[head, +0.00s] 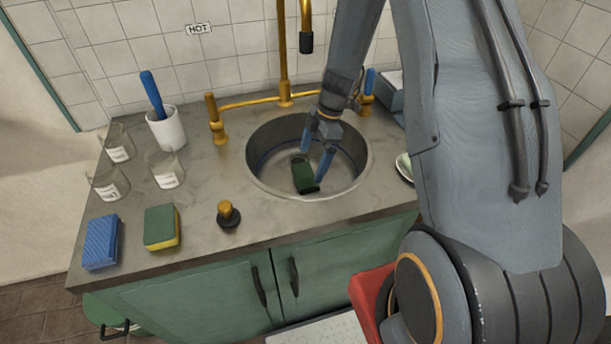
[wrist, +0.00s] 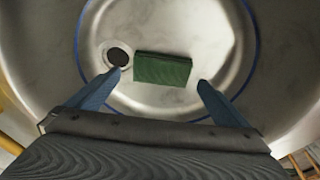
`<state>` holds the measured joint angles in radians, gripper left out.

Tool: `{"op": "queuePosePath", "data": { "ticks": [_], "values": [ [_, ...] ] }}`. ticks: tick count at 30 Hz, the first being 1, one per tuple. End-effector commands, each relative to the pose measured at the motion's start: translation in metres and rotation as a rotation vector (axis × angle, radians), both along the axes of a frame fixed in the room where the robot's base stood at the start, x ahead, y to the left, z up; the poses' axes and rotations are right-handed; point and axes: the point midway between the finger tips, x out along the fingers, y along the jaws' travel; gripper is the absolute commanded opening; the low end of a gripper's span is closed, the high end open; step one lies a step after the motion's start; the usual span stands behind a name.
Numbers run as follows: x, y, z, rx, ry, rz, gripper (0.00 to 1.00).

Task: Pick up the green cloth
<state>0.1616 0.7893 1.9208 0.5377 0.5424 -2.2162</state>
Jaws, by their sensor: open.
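A dark green block-shaped piece (head: 305,177), which looks like the green cloth, lies in the round metal sink (head: 262,180). In the wrist view the green cloth (wrist: 163,69) lies flat on the sink bottom, just right of the dark drain hole. My gripper (head: 313,160) reaches down into the sink with its blue fingers spread. In the wrist view my gripper (wrist: 160,78) is open and empty, with one fingertip on each side of the cloth. The fingertips look apart from it. I cannot tell their exact height above it.
A brass tap (head: 284,70) rises behind the sink. A white cup with a blue-handled brush (head: 166,130), glass beakers (head: 165,170), a blue sponge (head: 101,243), a green-yellow sponge (head: 161,228) and a stopper (head: 228,214) stand on the counter to the left.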

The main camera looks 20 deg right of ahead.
Motion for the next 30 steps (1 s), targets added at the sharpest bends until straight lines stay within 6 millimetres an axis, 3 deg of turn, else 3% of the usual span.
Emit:
{"op": "queuePosePath", "data": {
  "ticks": [15, 24, 26, 30],
  "values": [
    [-0.004, 0.015, -0.047, 0.000, 0.001, -0.005, 1.00],
    [-0.004, 0.016, -0.052, -0.001, 0.000, -0.005, 1.00],
    [-0.004, 0.016, -0.051, -0.001, 0.000, -0.005, 0.93],
    [-0.004, 0.016, -0.051, -0.001, 0.000, -0.005, 0.70]
  ]
}}
